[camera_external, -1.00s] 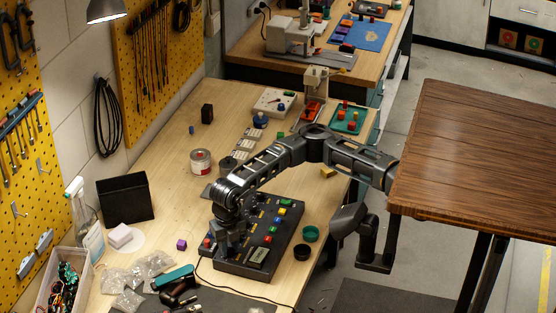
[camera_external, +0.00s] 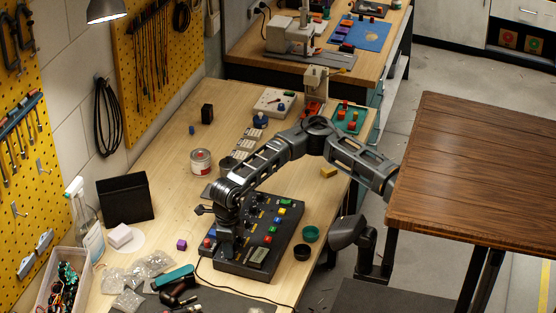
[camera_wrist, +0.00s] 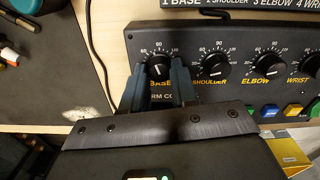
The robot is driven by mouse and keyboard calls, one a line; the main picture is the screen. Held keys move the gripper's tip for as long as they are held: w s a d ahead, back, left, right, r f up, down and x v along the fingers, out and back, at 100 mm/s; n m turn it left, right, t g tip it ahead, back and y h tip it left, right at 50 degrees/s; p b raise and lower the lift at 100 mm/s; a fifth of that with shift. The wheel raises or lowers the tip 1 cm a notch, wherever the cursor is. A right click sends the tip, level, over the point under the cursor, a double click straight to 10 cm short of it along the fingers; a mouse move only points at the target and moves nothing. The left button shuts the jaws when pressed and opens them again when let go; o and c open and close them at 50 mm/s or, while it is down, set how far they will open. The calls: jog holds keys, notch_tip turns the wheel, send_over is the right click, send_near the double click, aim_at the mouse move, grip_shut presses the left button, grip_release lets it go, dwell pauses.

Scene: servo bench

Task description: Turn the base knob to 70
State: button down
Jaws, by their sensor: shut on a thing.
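The control box (camera_external: 262,232) is dark, with a row of black knobs and several coloured buttons. In the wrist view its panel (camera_wrist: 215,40) shows the base knob (camera_wrist: 158,67) at the left end, above the partly covered label BASE. My gripper (camera_wrist: 158,78) has one blue-grey finger on each side of this knob and is shut on it. The knob's white mark shows, but its exact reading is too small to tell. In the external view my gripper (camera_external: 226,248) is down at the box's left end and hides the base knob.
The shoulder knob (camera_wrist: 213,66) is close to the right finger, with the elbow knob (camera_wrist: 267,63) beyond it. Plastic bags (camera_external: 150,264) and a teal-handled tool (camera_external: 174,277) lie left of the box. Two small round cups, one green (camera_external: 310,233), stand to its right.

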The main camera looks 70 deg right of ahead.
jog(key=shift+n, duration=0.8)
jog(key=c, duration=0.9)
grip_release()
jog(key=shift+o, duration=0.2)
notch_tip(320, 180, up, 8)
jog(key=shift+f, duration=0.1)
